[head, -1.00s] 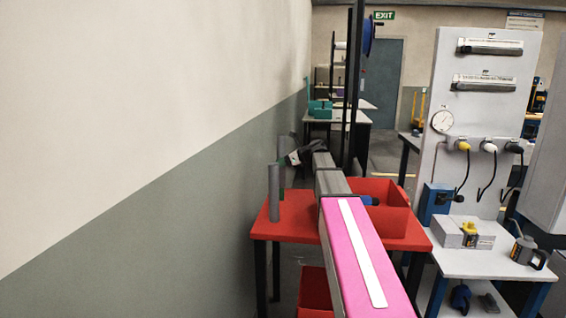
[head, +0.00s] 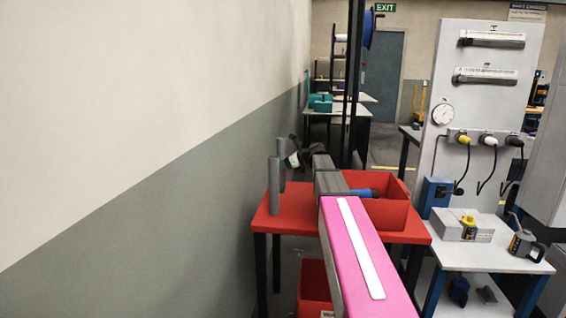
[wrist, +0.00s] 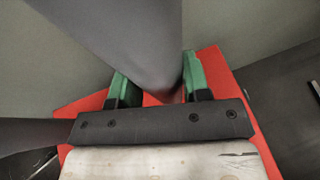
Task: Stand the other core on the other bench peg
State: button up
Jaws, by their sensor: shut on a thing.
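The held core is a grey upright tube (head: 281,150) at the back left of the red bench (head: 290,222). My gripper (head: 290,160) is shut on it from the right. In the wrist view the core (wrist: 135,45) rises large between the green fingers (wrist: 158,85), over the red bench top. Another grey core (head: 274,187) stands upright on the bench, nearer the camera and left of my gripper. In the wrist view a grey tube, likely that core (wrist: 30,132), enters from the left. The other peg and the held core's lower end are hidden.
A red bin (head: 385,217) with a blue item (head: 362,192) inside stands on the bench, right of my arm. The plain wall (head: 150,200) runs close along the bench's left side. A second red bin (head: 313,288) sits below.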

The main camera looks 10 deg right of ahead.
jog(key=shift+f, duration=0.6)
dwell(0.3)
jog(key=o, duration=1.1)
jog(key=shift+d, duration=0.1)
jog(key=v, duration=1)
jog(key=shift+s+d+r, duration=0.15)
jog(key=shift+s+d, duration=0.05)
jog(key=shift+s, duration=0.05)
